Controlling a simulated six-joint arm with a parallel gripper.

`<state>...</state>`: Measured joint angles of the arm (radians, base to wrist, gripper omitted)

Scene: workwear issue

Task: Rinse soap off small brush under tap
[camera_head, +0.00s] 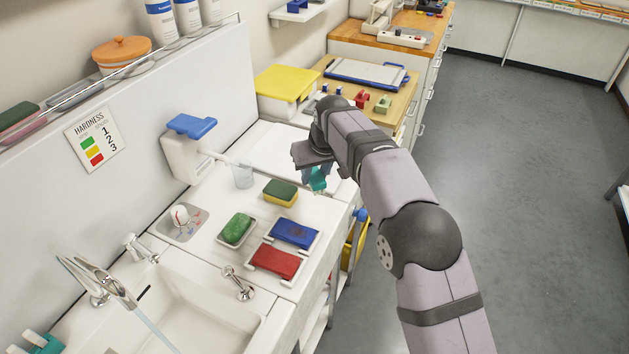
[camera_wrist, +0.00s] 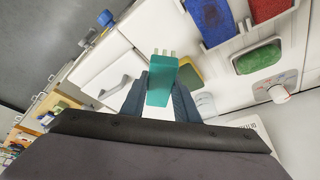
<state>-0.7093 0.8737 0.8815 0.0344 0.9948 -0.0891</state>
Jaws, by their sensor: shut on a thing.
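My gripper (camera_head: 313,172) is over the counter's right part, beyond the sponges, and is shut on a small teal brush (camera_head: 319,181). In the wrist view the teal brush (camera_wrist: 160,82) sits between the two dark fingers, with pale tufts at its far end. I cannot tell whether soap is on it. The tap (camera_head: 105,283) is at the lower left in the head view, with water running from its spout into the white sink (camera_head: 205,318). The brush is well away from the water, across the counter.
Green, blue and red pads and a yellow-green sponge (camera_head: 280,193) lie between my gripper and the sink. A clear cup (camera_head: 242,175) stands by the blue-topped dispenser (camera_head: 190,140). A small cross-handled fitting (camera_head: 238,284) stands at the sink's edge. A yellow-lidded box (camera_head: 287,83) is behind.

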